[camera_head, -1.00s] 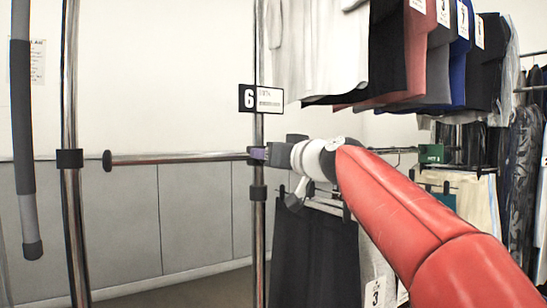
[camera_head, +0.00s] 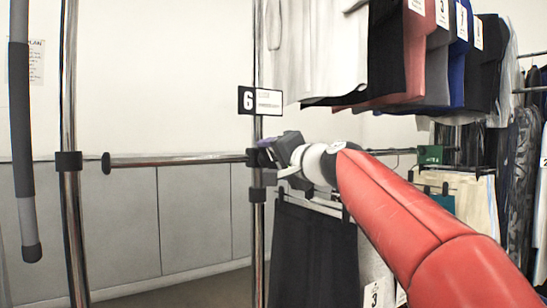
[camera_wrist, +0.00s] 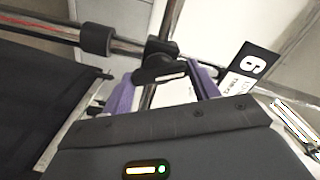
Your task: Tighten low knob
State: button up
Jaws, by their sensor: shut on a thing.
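The low knob (camera_wrist: 160,68) is black with a wing-like grip, and it shows between my gripper's two purple fingers in the wrist view. It sits at the joint of the low horizontal rail (camera_head: 180,160) and the chrome upright post (camera_head: 258,225). My gripper (camera_wrist: 163,82) is shut on the knob. In the head view my gripper (camera_head: 264,157) is at this joint, tilted, and it hides most of the knob.
A number 6 card (camera_head: 260,101) hangs on the post just above my gripper. Dark trousers (camera_head: 312,250) hang close to the lower right. Shirts (camera_head: 320,50) hang above. A second post (camera_head: 70,215) stands at left.

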jog(key=m+p, duration=0.1)
jog(key=m, duration=0.4)
jog(key=shift+f+m, duration=0.1)
jog(key=shift+m, duration=0.2)
dwell(0.4)
jog(key=o, duration=1)
jog(key=b+v, duration=0.2)
jog(key=v, duration=0.5)
jog(key=shift+s+d, duration=0.3)
